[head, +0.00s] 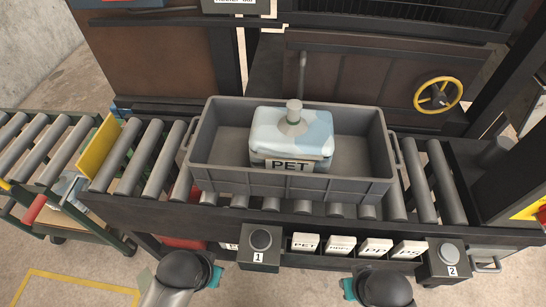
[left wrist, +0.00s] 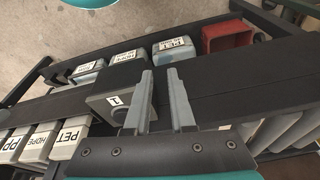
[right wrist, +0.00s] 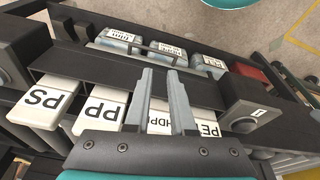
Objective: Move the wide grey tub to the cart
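The wide grey tub (head: 345,187) sits level on the roller conveyor in the head view. A pale blue and white container labelled PET (head: 291,137), with a knob on top, stands inside it. The cart (head: 42,150), with grey rollers and a green frame, stands at the left end of the conveyor. My left gripper (left wrist: 161,76) is open and empty, above the dark front ledge near button box 1. My right gripper (right wrist: 158,76) is open and empty, above the row of labelled blocks. Both are in front of the tub and apart from it. Their fingertips are hidden in the head view.
A yellow plate (head: 98,146) stands upright between cart and conveyor. Button boxes 1 (head: 259,246) and 2 (head: 449,260) stick out along the front edge. Labelled blocks (head: 341,245) sit between them. A machine with a yellow handwheel (head: 438,95) stands behind. Rollers left of the tub are clear.

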